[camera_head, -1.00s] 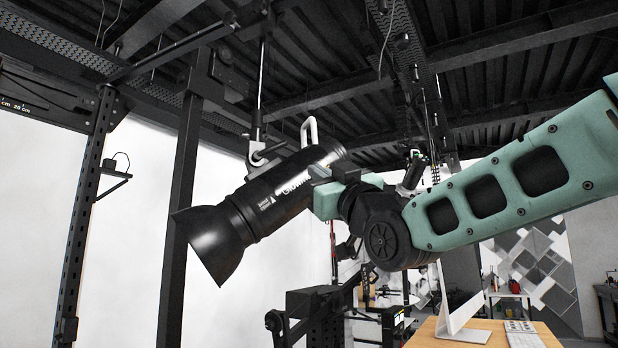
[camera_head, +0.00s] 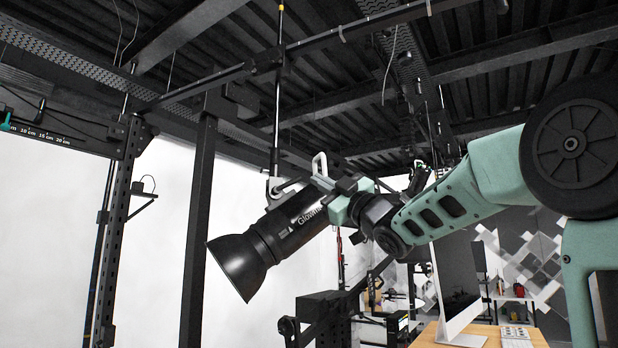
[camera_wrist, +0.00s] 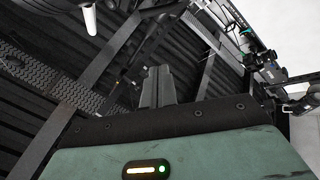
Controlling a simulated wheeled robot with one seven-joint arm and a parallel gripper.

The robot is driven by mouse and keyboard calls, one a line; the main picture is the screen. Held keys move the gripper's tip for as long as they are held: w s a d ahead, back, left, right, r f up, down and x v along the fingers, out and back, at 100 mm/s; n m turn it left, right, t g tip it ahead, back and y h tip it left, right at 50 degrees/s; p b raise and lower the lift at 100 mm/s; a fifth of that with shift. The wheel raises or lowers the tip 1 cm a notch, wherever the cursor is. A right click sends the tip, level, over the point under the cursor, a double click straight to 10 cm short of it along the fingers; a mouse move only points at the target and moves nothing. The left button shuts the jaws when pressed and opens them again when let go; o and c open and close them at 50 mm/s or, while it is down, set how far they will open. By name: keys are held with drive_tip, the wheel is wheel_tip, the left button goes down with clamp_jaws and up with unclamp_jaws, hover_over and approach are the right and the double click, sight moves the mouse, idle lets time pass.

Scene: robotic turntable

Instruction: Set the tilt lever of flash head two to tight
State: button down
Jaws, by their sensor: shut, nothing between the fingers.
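A black flash head (camera_head: 288,226) with a flared reflector hangs from a ceiling pole, its mouth tilted down to the left. A pale metal tilt bracket (camera_head: 280,187) joins it to the pole. In the wrist view my grey fingers (camera_wrist: 157,86) are together and empty, and a white rounded part (camera_wrist: 75,30) shows at upper left.
A black upright post (camera_head: 197,235) stands left of the flash head. Ceiling rails (camera_head: 330,38) and beams run overhead. A wooden desk (camera_head: 478,337) with a monitor (camera_head: 458,290) is at lower right. Black equipment (camera_head: 318,315) stands below the flash head.

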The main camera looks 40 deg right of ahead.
sight(300, 179)
drive_tip(key=w+r+p, duration=0.1)
drive_tip(key=w+p, duration=0.1)
drive_tip(key=w, duration=0.1)
drive_tip(key=w+r+p, duration=0.1)
drive_tip(key=w+p, duration=0.1)
drive_tip(key=w+r+p, duration=0.1)
drive_tip(key=w+p, duration=0.1)
drive_tip(key=w, duration=0.1)
drive_tip(key=shift+w+r, duration=0.2)
drive_tip(key=shift+w, duration=0.15)
drive_tip(key=shift+w+d+f+p, duration=0.25)
drive_tip(key=shift+f+p, duration=0.05)
drive_tip(key=shift+f, duration=0.05)
